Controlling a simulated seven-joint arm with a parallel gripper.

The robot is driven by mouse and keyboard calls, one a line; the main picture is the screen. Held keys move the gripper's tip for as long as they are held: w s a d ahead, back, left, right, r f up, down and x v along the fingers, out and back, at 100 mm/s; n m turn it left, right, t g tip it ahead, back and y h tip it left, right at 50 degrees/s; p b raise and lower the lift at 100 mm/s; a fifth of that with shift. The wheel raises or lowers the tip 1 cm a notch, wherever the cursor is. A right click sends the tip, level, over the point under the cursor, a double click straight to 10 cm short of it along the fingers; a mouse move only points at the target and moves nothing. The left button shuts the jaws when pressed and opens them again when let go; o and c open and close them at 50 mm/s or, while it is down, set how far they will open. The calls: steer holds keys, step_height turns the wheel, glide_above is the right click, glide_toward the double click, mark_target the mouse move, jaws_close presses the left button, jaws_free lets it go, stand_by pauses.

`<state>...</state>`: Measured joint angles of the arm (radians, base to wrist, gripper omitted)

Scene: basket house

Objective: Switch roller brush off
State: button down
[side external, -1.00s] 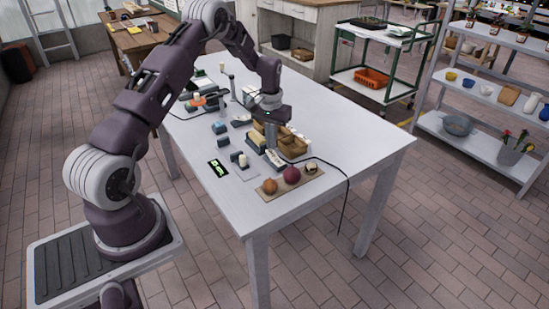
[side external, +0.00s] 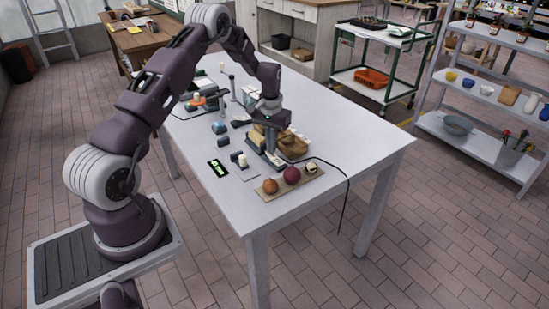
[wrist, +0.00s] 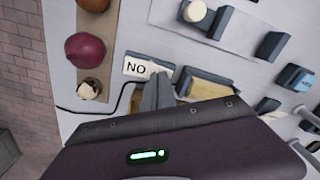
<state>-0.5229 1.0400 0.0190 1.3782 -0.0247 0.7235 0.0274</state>
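A low dark-framed unit with a pale inset (side external: 258,145) stands near the table's front right. It may be the roller brush, but I cannot make out rollers or its switch. In the wrist view a dark-framed block with a yellowish inset (wrist: 208,88) lies right of my fingers, beside a white label reading "NO" (wrist: 136,68); the rest of the label is covered. A black cable (wrist: 112,108) runs by it. My gripper (side external: 270,150) points down over this unit. Its fingers (wrist: 157,88) look closed together with nothing visible between them; whether they touch the unit is unclear.
A board (side external: 268,194) holds an orange-brown bulb (side external: 270,186), a red onion (side external: 292,175) and a small pale item (side external: 311,168). A brown container (side external: 294,147) is right of my gripper. A green display (side external: 218,168) lies left. The table's right side (side external: 350,140) is clear.

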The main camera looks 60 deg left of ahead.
steer(key=shift+f, duration=0.35)
steer(key=shift+r, duration=3.55)
steer(key=s+d+r+m+t, duration=0.1)
steer(key=s+d+r, duration=0.3)
steer(key=d+r, duration=0.45)
steer(key=s+d+r+m+t, duration=0.2)
steer(key=s+d+r, duration=0.3)
steer(key=r, duration=0.7)
steer(key=s+d+r+m+t, duration=0.1)
steer(key=s+d, duration=0.5)
steer(key=s, duration=0.4)
steer(key=s+d+r+m+t, duration=0.1)
steer(key=s+d+m, duration=0.1)
steer(key=s+d, duration=0.4)
steer(key=s, duration=0.4)
steer(key=shift+s+r+t, duration=0.2)
steer(key=shift+s+t, duration=0.1)
